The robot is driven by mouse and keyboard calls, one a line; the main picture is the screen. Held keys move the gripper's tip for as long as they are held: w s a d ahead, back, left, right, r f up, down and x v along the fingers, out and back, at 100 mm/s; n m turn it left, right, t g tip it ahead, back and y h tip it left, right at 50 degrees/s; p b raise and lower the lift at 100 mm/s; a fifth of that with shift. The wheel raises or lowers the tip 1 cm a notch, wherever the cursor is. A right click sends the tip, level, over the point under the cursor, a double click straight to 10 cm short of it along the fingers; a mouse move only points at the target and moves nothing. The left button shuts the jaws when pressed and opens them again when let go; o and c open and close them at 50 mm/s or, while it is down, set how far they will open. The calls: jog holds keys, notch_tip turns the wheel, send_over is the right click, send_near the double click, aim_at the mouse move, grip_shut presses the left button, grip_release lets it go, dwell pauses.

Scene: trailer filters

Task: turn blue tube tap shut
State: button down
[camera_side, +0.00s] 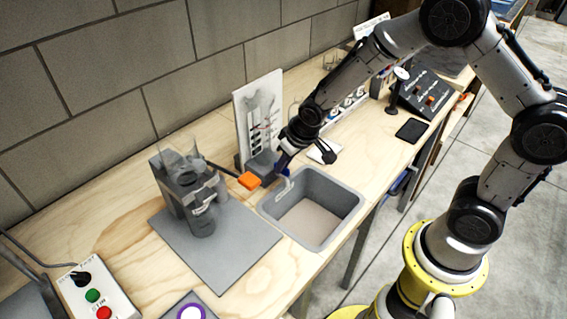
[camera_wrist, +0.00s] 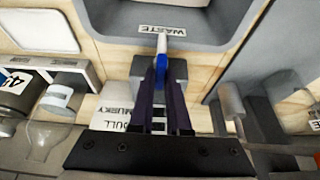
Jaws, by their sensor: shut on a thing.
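The blue tap (camera_wrist: 161,66) shows in the wrist view as a small blue piece on a pale spout (camera_wrist: 162,43) at the edge of the sink. My gripper (camera_wrist: 160,88) is shut on it; the dark fingers hide part of it. In the side view, my gripper (camera_side: 283,163) reaches down behind the sink's back left edge, and only a little blue shows beside the fingertips. The tap's exact turn angle cannot be told.
The grey sink (camera_side: 352,206) is labelled WASTE in the wrist view. An orange block (camera_side: 249,180) is left of my gripper. A white upright panel (camera_side: 244,118) stands close behind. A grey stand with a cup (camera_side: 201,221) is further left on a grey mat (camera_side: 228,264).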

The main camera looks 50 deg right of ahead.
jog(key=shift+m, duration=0.4)
jog(key=m+h, duration=0.2)
jog(key=m, duration=0.3)
jog(key=shift+a, duration=0.2)
jog(key=m+g+h, duration=0.1)
jog(key=m, duration=0.2)
jog(key=m+g+h, duration=0.1)
jog(key=m, duration=0.2)
jog(key=shift+w+a+r, duration=0.1)
jog(key=shift+w, duration=0.05)
dwell(0.5)
jog(key=c, duration=0.9)
grip_release()
jog(key=v, duration=1.3)
jog(key=shift+a+r, duration=0.1)
jog(key=shift+r, duration=0.3)
